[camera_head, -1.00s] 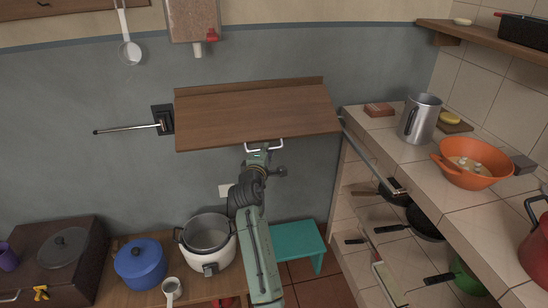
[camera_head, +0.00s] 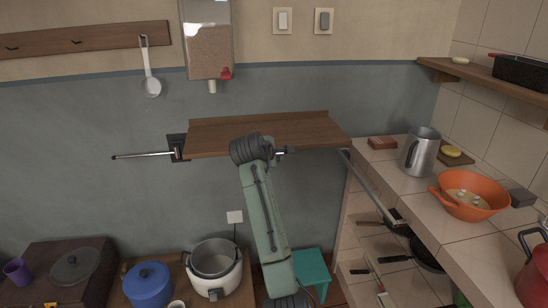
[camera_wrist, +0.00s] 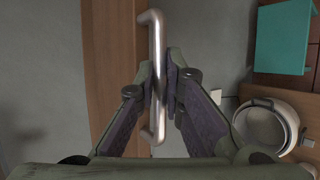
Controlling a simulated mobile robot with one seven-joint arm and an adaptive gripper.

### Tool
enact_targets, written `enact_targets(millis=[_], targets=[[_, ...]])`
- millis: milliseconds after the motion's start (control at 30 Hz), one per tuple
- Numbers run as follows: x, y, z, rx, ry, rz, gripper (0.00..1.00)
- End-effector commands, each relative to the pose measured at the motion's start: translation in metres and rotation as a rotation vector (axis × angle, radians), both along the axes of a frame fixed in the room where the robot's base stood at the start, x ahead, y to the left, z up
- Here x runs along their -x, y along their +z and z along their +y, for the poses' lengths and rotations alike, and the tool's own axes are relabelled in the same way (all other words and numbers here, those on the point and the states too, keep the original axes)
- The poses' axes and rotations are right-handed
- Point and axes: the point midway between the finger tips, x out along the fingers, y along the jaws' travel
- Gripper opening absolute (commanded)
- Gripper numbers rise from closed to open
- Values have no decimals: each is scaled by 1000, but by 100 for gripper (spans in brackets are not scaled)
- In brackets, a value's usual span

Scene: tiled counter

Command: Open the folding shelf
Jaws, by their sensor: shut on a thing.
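The folding shelf (camera_head: 310,130) is a brown wooden board on the grey wall, swung out and close to level. A metal support arm (camera_head: 143,155) sticks out at its left, and another (camera_head: 372,187) at its right. In the wrist view, the board (camera_wrist: 108,50) runs up the picture with its metal bar handle (camera_wrist: 155,35) along its edge. My gripper (camera_wrist: 162,88) is shut on the handle, one finger on each side. In the head view, my wrist covers the handle and the fingers at the board's front edge.
A tiled counter (camera_head: 436,205) on the right holds a steel jug (camera_head: 420,152) and an orange colander (camera_head: 470,196). Below are a white rice cooker (camera_head: 214,270), a blue pot (camera_head: 148,286) and a teal stool (camera_head: 311,266). A dispenser (camera_head: 207,45) hangs above the shelf.

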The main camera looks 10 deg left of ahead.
Motion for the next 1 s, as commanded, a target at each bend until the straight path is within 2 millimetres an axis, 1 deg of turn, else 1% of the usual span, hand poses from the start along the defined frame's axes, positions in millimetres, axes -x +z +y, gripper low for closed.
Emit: enact_targets(millis=[33,367,400,500,867,1000], targets=[[-3,13,1,-2,7,-28,0],[-2,16,1,-3,5,-31,0],[-2,16,1,-3,5,-31,11],[-2,16,1,-3,6,-32,18],[-2,14,1,-3,5,-29,18],[7,20,3,-3,6,-30,18]])
